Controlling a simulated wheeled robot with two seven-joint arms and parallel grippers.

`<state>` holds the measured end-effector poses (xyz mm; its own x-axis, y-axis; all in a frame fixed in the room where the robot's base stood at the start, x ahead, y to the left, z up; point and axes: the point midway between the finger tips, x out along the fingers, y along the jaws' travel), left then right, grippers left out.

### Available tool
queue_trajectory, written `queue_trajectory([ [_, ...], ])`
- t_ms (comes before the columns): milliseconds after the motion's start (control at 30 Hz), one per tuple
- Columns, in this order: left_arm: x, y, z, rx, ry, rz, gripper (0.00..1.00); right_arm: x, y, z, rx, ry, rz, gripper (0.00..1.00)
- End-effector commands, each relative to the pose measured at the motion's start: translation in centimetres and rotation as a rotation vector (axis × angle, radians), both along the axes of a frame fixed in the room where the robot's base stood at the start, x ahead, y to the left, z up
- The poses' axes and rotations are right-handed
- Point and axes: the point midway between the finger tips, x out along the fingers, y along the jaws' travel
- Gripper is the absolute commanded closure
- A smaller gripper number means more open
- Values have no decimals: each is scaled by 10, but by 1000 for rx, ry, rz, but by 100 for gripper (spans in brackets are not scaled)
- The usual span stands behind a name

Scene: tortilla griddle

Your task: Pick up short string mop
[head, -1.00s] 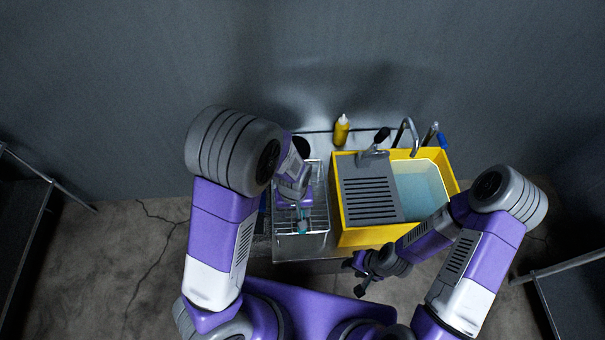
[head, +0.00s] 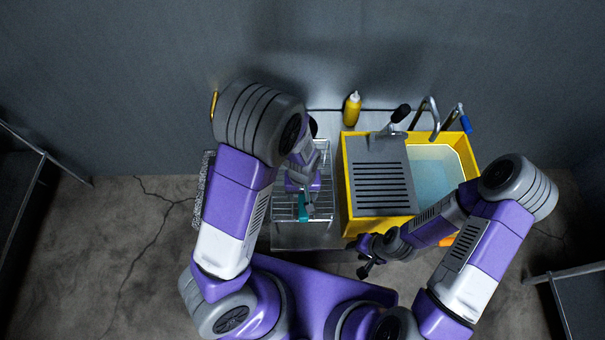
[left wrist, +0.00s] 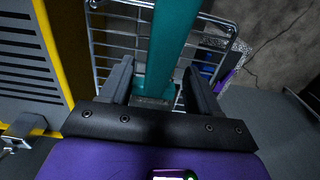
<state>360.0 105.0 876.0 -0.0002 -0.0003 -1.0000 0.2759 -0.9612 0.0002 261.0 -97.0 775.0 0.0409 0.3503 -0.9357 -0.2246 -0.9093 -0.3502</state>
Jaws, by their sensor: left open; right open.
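A teal handle (head: 303,207) shows at my left gripper, over the wire rack; I take it to be the short string mop's. In the left wrist view the teal handle (left wrist: 172,45) runs between the two dark fingers of my left gripper (left wrist: 158,70). The fingers are open, one on each side of it, with gaps visible. No mop strings can be made out. In the head view my left gripper (head: 306,200) is over the rack, partly hidden by its own arm. My right gripper (head: 366,262) is open and empty in front of the yellow sink.
The wire rack (head: 322,219) stands left of the yellow sink (head: 349,208), which has a grey ribbed drainboard (head: 381,187) and water. A yellow bottle (head: 352,109) and a faucet (head: 430,106) stand behind. A grey speckled strip (head: 201,190) lies left of the rack.

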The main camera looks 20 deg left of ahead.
Motion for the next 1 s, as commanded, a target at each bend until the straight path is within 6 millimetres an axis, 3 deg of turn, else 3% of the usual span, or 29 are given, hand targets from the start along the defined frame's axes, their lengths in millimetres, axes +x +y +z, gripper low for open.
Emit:
queue_trajectory([
  [200,2,0,-34,1,2,1,38,0,0,-8,0,0,0,57],
  [533,3,-1,-38,0,-1,0,40,0,0,-8,0,0,0,57],
  [900,3,-1,-38,0,-1,0,96,0,0,-8,0,0,0,57],
  [1000,3,-1,-38,0,-1,0,100,0,0,-8,0,0,0,57],
])
